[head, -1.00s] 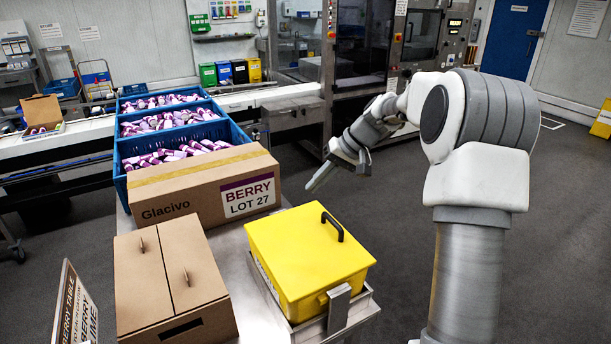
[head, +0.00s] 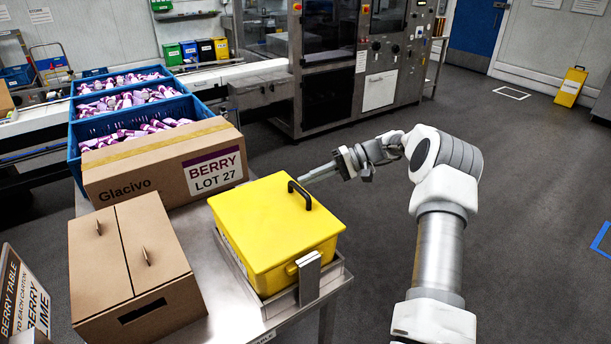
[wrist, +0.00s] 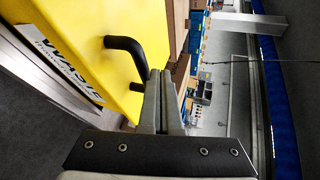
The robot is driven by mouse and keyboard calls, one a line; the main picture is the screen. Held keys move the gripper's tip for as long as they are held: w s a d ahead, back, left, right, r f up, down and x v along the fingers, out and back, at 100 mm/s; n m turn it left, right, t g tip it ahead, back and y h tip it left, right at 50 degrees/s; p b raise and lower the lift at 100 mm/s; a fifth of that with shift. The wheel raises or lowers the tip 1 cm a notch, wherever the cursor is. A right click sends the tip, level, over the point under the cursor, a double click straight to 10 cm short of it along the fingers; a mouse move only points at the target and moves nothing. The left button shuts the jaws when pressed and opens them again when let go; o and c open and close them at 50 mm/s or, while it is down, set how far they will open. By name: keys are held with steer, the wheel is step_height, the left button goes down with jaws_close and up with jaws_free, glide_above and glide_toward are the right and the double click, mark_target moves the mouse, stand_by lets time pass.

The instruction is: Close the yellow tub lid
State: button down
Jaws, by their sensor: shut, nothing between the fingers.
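The yellow tub (head: 275,268) stands in a metal holder at the table's right end. Its yellow lid (head: 262,220) lies flat over the top, with no gap that I can see. A black handle (head: 300,194) stands up near the lid's back right edge. My gripper (head: 305,182) is shut and empty, just behind the handle. In the wrist view the black handle (wrist: 124,48) is just left of my shut fingertips (wrist: 158,76). I cannot tell whether they touch it. A white waste label (wrist: 55,52) is on the tub's side.
A closed brown carton (head: 135,255) stands left of the tub. A berry carton (head: 165,165) stands behind it, before blue crates (head: 78,150) of purple-and-white lollies. The metal table (head: 220,310) has a narrow bare strip between carton and tub. Floor on the right is open.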

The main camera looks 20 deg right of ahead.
steer(key=shift+d+f, duration=0.2)
steer(key=shift+f, duration=0.5)
